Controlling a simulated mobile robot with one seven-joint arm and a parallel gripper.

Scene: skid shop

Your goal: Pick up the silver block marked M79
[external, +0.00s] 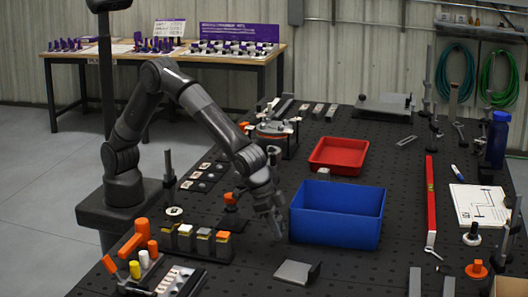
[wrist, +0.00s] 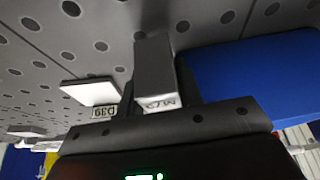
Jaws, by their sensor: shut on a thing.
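My gripper (external: 277,232) is low over the dark perforated table, just left of the blue bin. In the wrist view my gripper (wrist: 158,86) is shut on a silver block (wrist: 153,62). The block is long and grey, with a pale label on its near end that seems to read M79, upside down. The block sits between the two dark fingers. In the external view the block cannot be made out clearly at the fingers. I cannot tell whether it touches the table.
The blue bin (external: 337,229) stands close right of my gripper, and also in the wrist view (wrist: 255,85). A flat silver plate (external: 294,271) lies in front. A labelled pale piece (wrist: 90,92) is left of the block. A red tray (external: 338,157) stands behind.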

